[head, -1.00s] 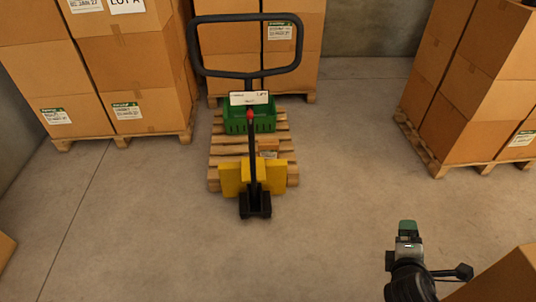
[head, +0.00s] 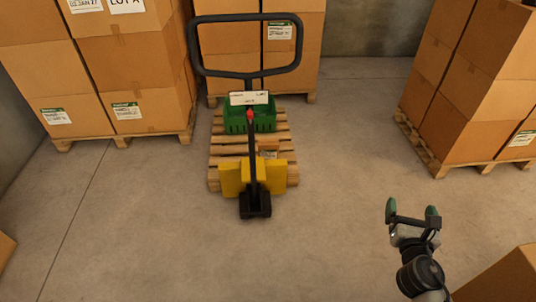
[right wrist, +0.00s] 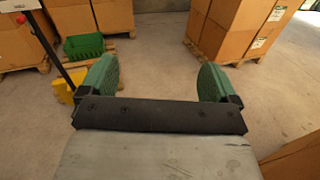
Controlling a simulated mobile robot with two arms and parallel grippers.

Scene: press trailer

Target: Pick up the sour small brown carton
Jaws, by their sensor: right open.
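My right gripper (head: 411,211) is open and empty, over bare floor to the right of and nearer than the pallet. In the right wrist view its two green fingers (right wrist: 157,80) are spread with only floor between them. The carton cannot be made out in that view. My left gripper is out of view.
The pallet jack has a black loop handle (head: 247,75) and a yellow body (head: 229,180). Stacked boxes stand on pallets at left (head: 141,70), back and right (head: 471,125). A box corner (head: 505,280) is close to my right arm. The middle floor is clear.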

